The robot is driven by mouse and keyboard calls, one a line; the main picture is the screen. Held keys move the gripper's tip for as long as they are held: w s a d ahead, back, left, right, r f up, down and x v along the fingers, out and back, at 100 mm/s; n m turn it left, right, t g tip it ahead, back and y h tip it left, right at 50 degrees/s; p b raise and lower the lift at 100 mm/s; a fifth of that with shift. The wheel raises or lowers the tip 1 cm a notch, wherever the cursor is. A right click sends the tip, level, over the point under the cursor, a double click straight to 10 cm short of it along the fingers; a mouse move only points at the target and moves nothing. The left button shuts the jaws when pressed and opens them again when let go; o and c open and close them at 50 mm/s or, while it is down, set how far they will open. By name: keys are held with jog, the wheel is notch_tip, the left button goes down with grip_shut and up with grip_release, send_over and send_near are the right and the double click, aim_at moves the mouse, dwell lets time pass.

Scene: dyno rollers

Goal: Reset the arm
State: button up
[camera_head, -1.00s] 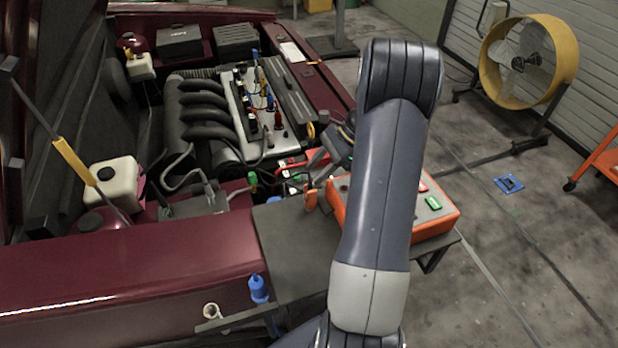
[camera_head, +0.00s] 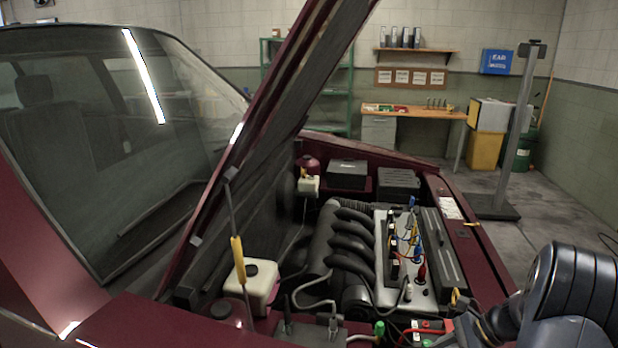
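My arm (camera_head: 566,290) shows at the lower right corner, a dark blue-grey rounded link beside the car's engine bay. Part of a darker link reaches left from it, low over the right edge of the bay. My gripper's fingertips cannot be made out, so whether it is open or shut does not show. The engine (camera_head: 345,240) has black intake pipes and coloured leads on its top.
The maroon car's raised hood (camera_head: 270,130) and its prop rod stand left of the engine. A white reservoir (camera_head: 252,287) sits in the bay. Behind are a workbench (camera_head: 413,112), a green shelf and a grey post (camera_head: 520,120). Open floor lies at the right.

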jog(key=x, duration=0.5)
jog(key=shift+a+f, duration=0.15)
jog(key=shift+a, duration=0.05)
jog(key=shift+w+a+r+h+p, duration=0.25)
jog(key=shift+a+r+h+p, duration=0.5)
jog(key=shift+p, duration=0.25)
jog(key=shift+f, duration=0.1)
